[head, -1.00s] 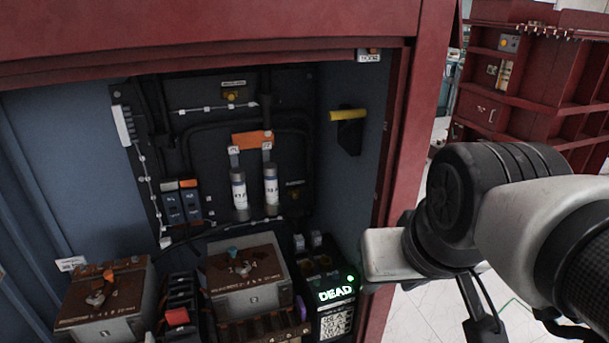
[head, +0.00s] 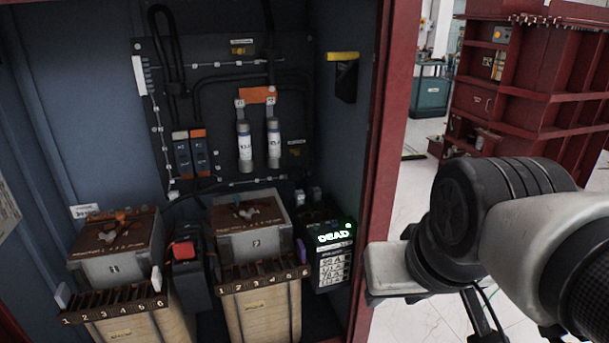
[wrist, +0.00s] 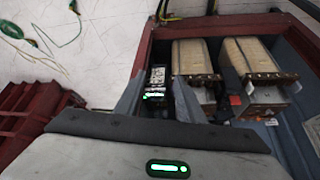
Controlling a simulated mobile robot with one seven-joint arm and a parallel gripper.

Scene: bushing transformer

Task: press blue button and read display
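A black display unit (head: 333,262) stands low at the right inside the open cabinet. Its lit green text reads "DEAD", with a green light beside it; the smaller white text below is too small to read. The unit also shows in the wrist view (wrist: 157,82), with its green glow. I cannot make out a blue button in either view. My gripper (wrist: 157,104) shows two grey fingers spread apart in the wrist view, with the unit seen between and beyond them. They look empty. In the head view my fingers are hidden behind my pale wrist part, just right of the unit.
The cabinet's red right frame (head: 373,180) stands between its interior and the open floor. Two boxes with brown tops (head: 115,245) (head: 248,225) stand left of the display unit. A red cabinet (head: 540,90) stands behind at right.

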